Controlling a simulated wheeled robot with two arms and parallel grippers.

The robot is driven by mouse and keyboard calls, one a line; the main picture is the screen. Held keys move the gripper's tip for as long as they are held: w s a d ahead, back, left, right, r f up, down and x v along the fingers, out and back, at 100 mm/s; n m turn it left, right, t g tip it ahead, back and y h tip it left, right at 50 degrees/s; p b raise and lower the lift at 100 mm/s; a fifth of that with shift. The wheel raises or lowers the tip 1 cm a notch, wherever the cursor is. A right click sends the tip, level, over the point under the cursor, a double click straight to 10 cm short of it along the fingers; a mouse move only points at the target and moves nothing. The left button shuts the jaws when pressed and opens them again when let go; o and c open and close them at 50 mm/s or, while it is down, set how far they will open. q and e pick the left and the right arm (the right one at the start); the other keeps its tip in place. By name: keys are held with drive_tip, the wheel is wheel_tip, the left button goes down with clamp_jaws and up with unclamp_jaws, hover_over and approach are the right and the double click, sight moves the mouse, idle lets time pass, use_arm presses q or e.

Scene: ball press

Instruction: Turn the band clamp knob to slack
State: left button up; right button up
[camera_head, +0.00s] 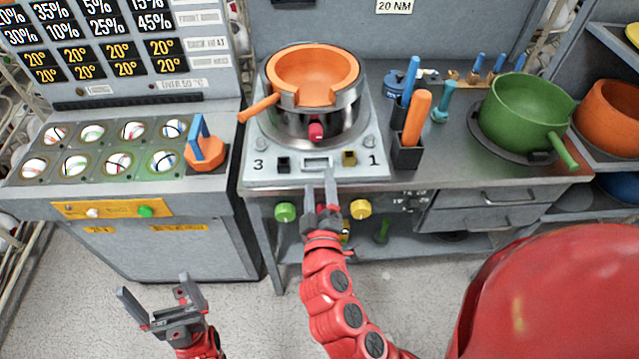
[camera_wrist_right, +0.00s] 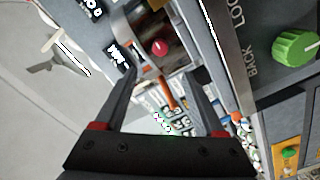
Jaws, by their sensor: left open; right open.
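A metal ring (camera_head: 350,115) on the bench fixture holds an orange pan (camera_head: 312,72). A red knob (camera_head: 316,129) sits at the ring's front and looks like the band clamp knob; its setting cannot be read. It also shows in the right wrist view (camera_wrist_right: 160,47), between and beyond the fingertips. My right gripper (camera_head: 320,184) is open and empty at the bench's front edge, below and in front of the red knob, apart from it. My left gripper (camera_head: 160,300) is open and empty over the floor at lower left.
A green knob (camera_head: 285,211) and a yellow knob (camera_head: 360,208) stick out of the bench front beside my right gripper. A holder (camera_head: 407,155) with an orange-handled tool and a green pot (camera_head: 525,108) stand to the right. A panel of balls (camera_head: 100,150) is at left.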

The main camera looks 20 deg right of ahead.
drive_tip(key=shift+p+v, duration=0.35)
drive_tip(key=shift+v, duration=0.8)
